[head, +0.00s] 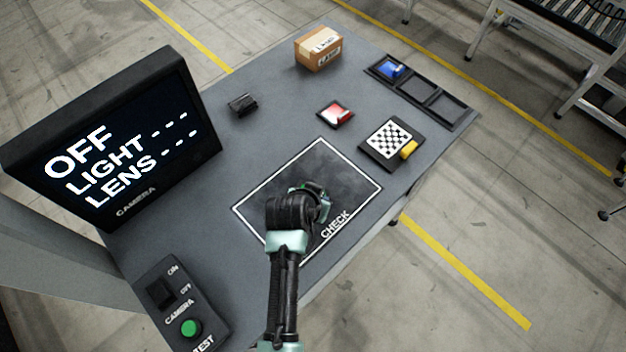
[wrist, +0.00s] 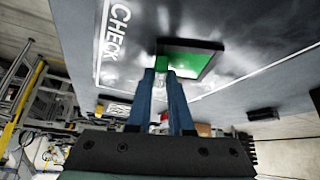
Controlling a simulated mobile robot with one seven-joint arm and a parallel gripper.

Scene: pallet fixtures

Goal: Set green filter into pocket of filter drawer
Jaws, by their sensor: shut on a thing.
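The green filter (wrist: 192,58) is a green pane in a dark square frame. My gripper (wrist: 164,72) is shut on it near one edge, in the wrist view. In the head view my gripper (head: 312,192) is over the CHECK area, and my arm mostly hides the filter. I cannot tell whether the filter touches the table. The filter drawer (head: 433,102) is a black tray with three pockets at the far right of the table. A blue filter (head: 389,70) sits in its far-left pocket. The middle and near-right pockets are empty.
A red filter (head: 336,114) and a checkered board with a yellow block (head: 389,141) lie between the CHECK area (head: 262,187) and the drawer. A carton (head: 318,49), a small black object (head: 242,104), an "OFF" screen (head: 122,145) and a switch box (head: 182,310) stand around.

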